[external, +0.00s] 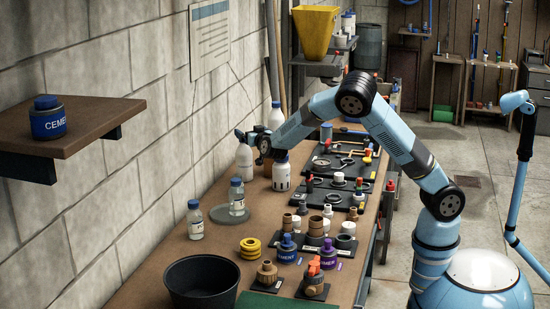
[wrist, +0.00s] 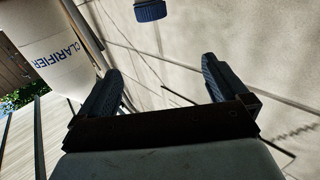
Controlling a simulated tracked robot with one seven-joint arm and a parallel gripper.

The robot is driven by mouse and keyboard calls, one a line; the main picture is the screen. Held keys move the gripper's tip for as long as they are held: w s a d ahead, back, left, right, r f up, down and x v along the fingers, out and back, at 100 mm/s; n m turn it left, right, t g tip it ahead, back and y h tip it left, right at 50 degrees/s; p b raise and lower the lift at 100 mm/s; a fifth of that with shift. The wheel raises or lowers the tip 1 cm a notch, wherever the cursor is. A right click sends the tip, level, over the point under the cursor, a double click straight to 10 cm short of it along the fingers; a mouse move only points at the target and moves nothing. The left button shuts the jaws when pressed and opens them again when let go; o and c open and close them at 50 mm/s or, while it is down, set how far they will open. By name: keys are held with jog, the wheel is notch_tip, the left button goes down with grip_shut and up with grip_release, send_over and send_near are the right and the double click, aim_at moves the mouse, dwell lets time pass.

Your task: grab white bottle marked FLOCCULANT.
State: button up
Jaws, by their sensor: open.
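No label reading FLOCCULANT is legible in either view. In the external view several white bottles stand on the bench: one (external: 244,161) just below and beside my gripper (external: 252,140), one with a blue cap (external: 275,118) behind it, and a squat one with dark markings (external: 282,172) to the right. In the wrist view a white bottle marked CLARIFIER (wrist: 52,45) is at upper left, outside the fingers. A blue ribbed cap (wrist: 150,10) is cut off at the top edge. My gripper (wrist: 162,82) is open, with nothing between its fingers.
Two small blue-capped bottles (external: 195,220) (external: 237,197) stand nearer on the bench (external: 160,262), one on a grey disc. A block wall (external: 110,120) runs close along the left. A shelf (external: 90,120) holds a CEMENT jar (external: 47,118). Fittings and a black tub (external: 203,283) crowd the bench.

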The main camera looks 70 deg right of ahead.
send_near(247, 153)
jog(key=w+d, duration=0.1)
jog(key=d+f, duration=0.1)
jog(key=d, duration=0.1)
jog(key=w+d, duration=0.1)
jog(key=shift+w+d+f, duration=0.3)
jog(key=shift+d+f, duration=0.05)
jog(key=shift+d, duration=0.05)
jog(key=shift+x, duration=3.75)
jog(key=shift+r, duration=0.15)
jog(key=c, duration=1.4)
jog(key=shift+w+r, duration=0.1)
